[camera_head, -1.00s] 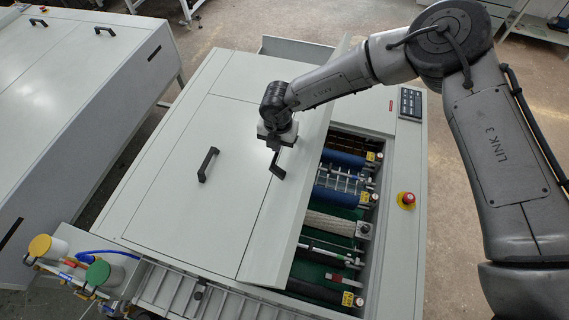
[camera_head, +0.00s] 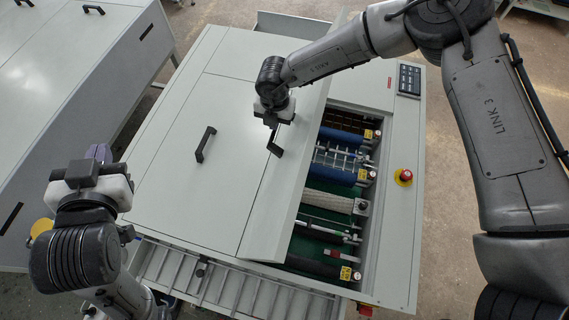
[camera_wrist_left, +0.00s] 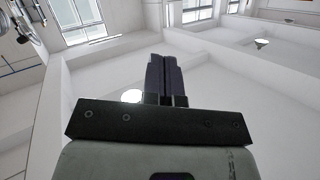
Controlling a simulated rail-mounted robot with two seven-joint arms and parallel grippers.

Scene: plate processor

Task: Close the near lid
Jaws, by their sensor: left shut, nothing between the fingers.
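The pale grey plate processor has a flat lid (camera_head: 170,185) on the left, lying level, with a black handle (camera_head: 205,144). To its right a second lid (camera_head: 285,180) is tilted, leaving the roller bay uncovered. That lid has a black handle (camera_head: 275,142). My right gripper (camera_head: 272,122) is over the tilted lid, just above its handle; its fingers are too small and hidden to read. My left gripper (camera_head: 100,153) is at the left, pointing up, away from both lids. It also shows in the left wrist view (camera_wrist_left: 166,80), fingers together and empty.
The open bay shows blue rollers (camera_head: 340,155) and a pale roller (camera_head: 326,201). A red emergency button (camera_head: 404,176) and a keypad (camera_head: 409,79) are on the right side. A slatted tray (camera_head: 240,295) runs along the front. Another grey machine (camera_head: 60,90) stands at left.

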